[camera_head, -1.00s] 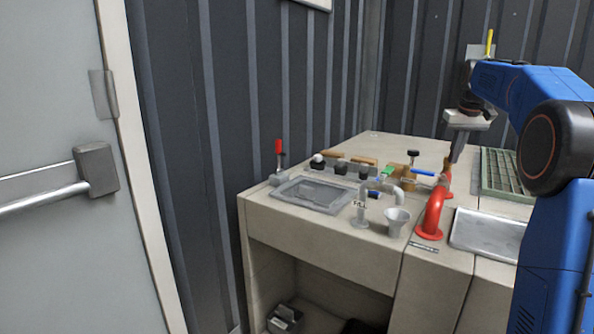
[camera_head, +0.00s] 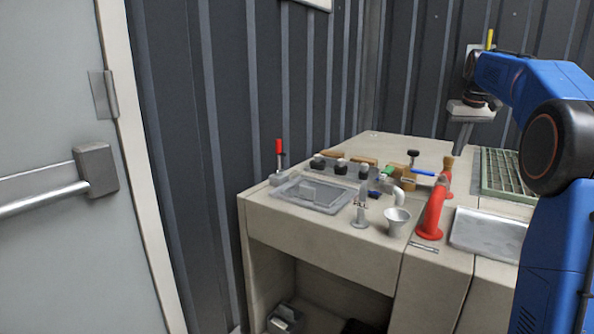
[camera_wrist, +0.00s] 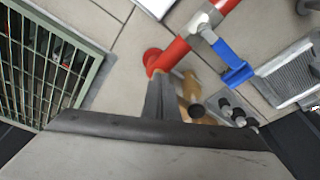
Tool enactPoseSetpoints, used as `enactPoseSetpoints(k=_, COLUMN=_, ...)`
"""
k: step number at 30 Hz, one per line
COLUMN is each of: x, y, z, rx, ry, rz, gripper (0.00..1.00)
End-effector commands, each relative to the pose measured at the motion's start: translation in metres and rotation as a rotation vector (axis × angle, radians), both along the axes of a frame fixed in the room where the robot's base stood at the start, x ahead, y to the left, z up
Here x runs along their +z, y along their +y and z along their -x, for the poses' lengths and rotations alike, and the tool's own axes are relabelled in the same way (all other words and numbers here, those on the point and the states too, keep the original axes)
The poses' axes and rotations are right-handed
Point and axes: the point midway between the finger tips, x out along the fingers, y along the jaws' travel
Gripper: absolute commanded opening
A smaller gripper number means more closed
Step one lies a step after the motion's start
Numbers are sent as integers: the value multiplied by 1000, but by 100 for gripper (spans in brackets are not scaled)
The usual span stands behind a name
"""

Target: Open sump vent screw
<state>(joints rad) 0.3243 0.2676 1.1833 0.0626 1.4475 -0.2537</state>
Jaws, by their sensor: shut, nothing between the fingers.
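My gripper (camera_head: 460,147) is over the back right of the bench, fingers pointing down and shut with nothing between them. In the wrist view its fingers (camera_wrist: 160,92) reach toward a red flanged pipe end, beside a brass fitting (camera_wrist: 190,92). I see no gap to judge contact. No part is clearly readable as the sump vent screw. Small fittings nearby are a brass fitting with a black knob (camera_head: 412,156), a brass piece (camera_head: 448,163) behind the red pipe, and a row of black knobs (camera_head: 341,166).
The red pipe (camera_head: 433,212) and blue lever (camera_wrist: 233,65) are close to my gripper. A green-framed grating (camera_head: 508,172) is to the right. The bench's back is bare.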

Motion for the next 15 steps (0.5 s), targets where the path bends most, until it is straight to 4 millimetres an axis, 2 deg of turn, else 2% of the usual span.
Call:
enactPoseSetpoints(k=9, x=29, y=0, z=0, rx=0, ry=0, rz=0, gripper=0)
enactPoseSetpoints(k=15, x=34, y=0, z=0, rx=0, ry=1, rz=0, gripper=0)
